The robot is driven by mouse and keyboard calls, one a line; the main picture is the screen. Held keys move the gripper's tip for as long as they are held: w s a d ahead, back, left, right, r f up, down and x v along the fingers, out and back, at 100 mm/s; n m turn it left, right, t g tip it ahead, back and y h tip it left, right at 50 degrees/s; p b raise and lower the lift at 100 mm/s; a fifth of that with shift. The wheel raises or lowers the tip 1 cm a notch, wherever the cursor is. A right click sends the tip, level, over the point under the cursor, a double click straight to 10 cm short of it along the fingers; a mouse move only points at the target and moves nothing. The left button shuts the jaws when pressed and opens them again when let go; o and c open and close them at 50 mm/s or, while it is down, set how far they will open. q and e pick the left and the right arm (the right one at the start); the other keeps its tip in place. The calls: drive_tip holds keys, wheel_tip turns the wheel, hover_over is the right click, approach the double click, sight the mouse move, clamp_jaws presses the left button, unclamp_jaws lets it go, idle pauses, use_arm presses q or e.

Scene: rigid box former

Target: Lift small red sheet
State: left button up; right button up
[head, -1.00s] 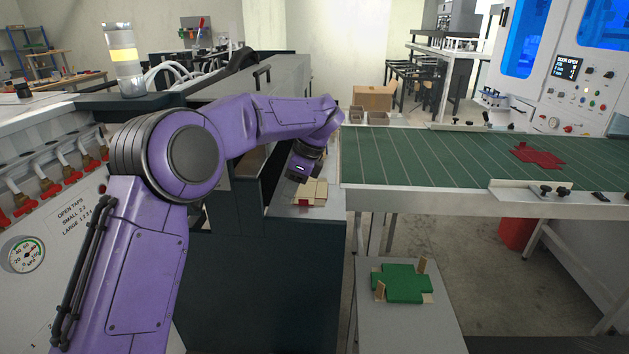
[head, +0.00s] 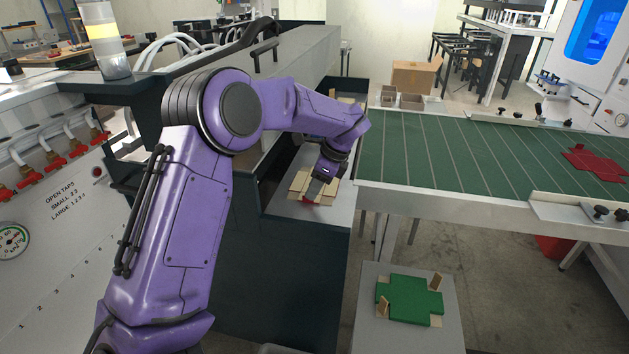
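A red cross-shaped sheet (head: 600,160) lies flat on the green belt (head: 470,165) at the right edge. My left gripper (head: 315,194) points down at a cardboard-coloured piece (head: 328,188) on the pale ledge at the left end of the belt. A small patch of red (head: 308,203) shows just below the gripper; most of it is hidden, so I cannot tell its shape. The fingers are dark and small, and I cannot tell if they are open or touching anything. My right gripper is out of view.
A green cross-shaped sheet (head: 408,298) with brown corner pieces lies on a low grey stand (head: 365,335) in front. A dark machine housing (head: 280,270) stands beside my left arm. Cardboard boxes (head: 412,77) stand behind the belt. Knobbed clamps (head: 600,212) line the belt's near edge.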

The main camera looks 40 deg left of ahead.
sight(308, 202)
use_arm(q)
drive_tip(key=f, duration=0.2)
drive_tip(key=shift+w+a+f, duration=0.25)
drive_tip(key=shift+a+f, duration=0.1)
drive_tip(key=shift+a, duration=0.05)
drive_tip(key=shift+s+f, duration=0.15)
drive_tip(key=shift+s+a, duration=0.1)
drive_tip(key=shift+s, duration=0.2)
drive_tip(key=shift+c, duration=0.6)
drive_tip(key=shift+w, duration=0.2)
clamp_jaws()
